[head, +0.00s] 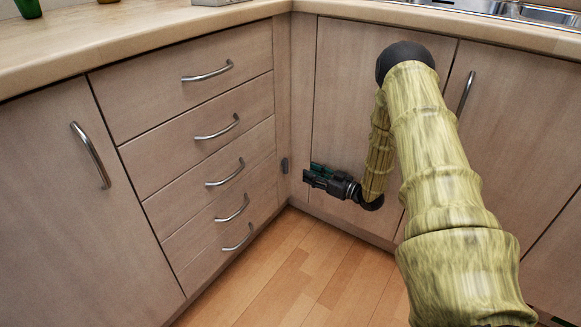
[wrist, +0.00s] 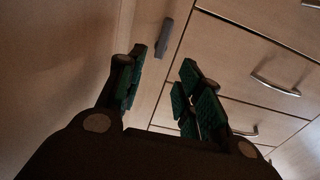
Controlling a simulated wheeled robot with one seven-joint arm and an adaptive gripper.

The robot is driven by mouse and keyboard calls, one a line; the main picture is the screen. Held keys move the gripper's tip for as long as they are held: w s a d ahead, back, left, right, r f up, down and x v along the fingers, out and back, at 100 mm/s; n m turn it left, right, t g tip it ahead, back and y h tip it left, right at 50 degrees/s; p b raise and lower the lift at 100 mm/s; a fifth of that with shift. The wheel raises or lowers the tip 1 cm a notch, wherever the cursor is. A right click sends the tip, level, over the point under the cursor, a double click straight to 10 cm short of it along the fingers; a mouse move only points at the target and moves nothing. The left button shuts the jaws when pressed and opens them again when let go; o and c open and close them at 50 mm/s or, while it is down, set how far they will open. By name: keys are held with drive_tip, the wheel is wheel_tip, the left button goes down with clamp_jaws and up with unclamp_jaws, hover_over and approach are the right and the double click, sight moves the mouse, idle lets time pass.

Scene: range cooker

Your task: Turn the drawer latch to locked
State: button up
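The drawer latch (head: 284,165) is a small dark grey bar on the narrow panel at the right side of the drawer stack, near the inner corner. It looks upright, and in the wrist view the latch (wrist: 164,37) runs roughly along the drawers' side edge. My gripper (head: 309,173) is just right of the latch in the head view, pointing left. In the wrist view my gripper (wrist: 162,58) has its green-padded fingers apart with nothing between them. The latch shows beyond the gap between the fingertips, and no contact is visible.
The drawer stack (head: 200,131) has several bar handles and all drawers look closed. A cabinet door (head: 341,110) stands behind my arm on the right. The worktop (head: 130,37) overhangs above. The wooden floor (head: 285,282) in front is clear.

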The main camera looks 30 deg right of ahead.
sight(288, 163)
drive_tip(key=b+x, duration=0.3)
drive_tip(key=x, duration=0.5)
drive_tip(key=shift+w+a+f+b, duration=0.15)
drive_tip(key=shift+w+b, duration=0.1)
drive_tip(key=shift+b, duration=0.15)
drive_tip(key=shift+w+a, duration=0.2)
drive_tip(key=shift+w, duration=0.4)
drive_tip(key=shift+c, duration=0.2)
clamp_jaws()
